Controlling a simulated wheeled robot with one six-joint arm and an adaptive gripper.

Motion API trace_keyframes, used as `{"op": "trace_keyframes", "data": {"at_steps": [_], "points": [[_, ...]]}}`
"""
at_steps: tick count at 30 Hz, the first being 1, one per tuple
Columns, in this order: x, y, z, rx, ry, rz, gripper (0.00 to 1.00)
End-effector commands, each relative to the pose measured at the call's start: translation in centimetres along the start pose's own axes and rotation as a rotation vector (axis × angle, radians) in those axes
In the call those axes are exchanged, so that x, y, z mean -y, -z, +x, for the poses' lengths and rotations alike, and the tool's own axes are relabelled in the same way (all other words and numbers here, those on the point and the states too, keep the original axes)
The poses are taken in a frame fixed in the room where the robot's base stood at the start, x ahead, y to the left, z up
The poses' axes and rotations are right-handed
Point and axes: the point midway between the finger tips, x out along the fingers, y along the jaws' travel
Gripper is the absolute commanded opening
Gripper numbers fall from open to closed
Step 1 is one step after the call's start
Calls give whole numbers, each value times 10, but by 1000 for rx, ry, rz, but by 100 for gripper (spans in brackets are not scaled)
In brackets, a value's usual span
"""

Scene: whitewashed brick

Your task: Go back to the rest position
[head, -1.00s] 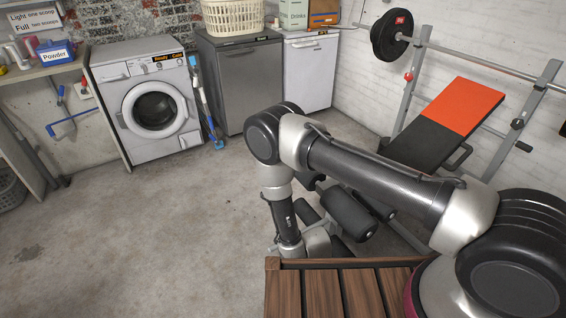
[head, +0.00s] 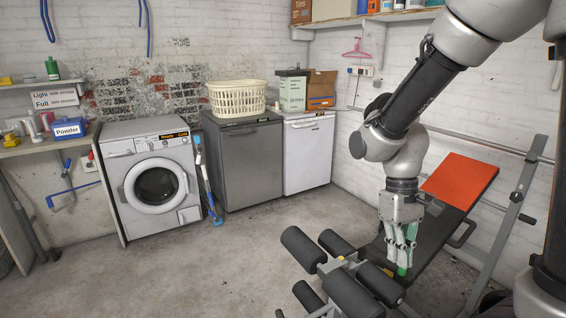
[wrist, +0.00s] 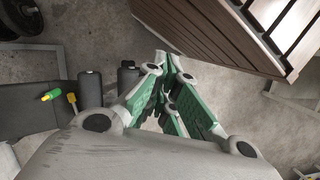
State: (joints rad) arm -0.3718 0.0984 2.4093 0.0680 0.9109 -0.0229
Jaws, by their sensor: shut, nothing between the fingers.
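My gripper (head: 402,266) hangs down at the right in the head view, in front of the black part of the weight bench (head: 428,236). Its fingers are together with nothing held between them. In the wrist view my gripper (wrist: 172,62) shows its green-padded fingers closed toward the top centre. My arm comes in from the upper right of the head view and bends down at the elbow.
A small yellow-green object (wrist: 50,95) lies on a dark surface in the wrist view. Black foam rollers (head: 352,296) stick out at the bench's front. A washing machine (head: 155,185) and grey cabinet (head: 243,165) line the back wall. Floor at left is clear.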

Motion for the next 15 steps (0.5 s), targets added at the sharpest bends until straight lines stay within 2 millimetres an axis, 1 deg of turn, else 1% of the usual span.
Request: {"op": "trace_keyframes", "data": {"at_steps": [1,6,9,12,15], "points": [[-10,-15,-18,-50,-1,33,0],[-37,-63,-60,-214,-13,119,0],[-50,-88,-81,-336,-25,170,0],[-60,-110,-99,-456,-35,224,0],[-66,-127,-115,-558,-45,272,0]]}}
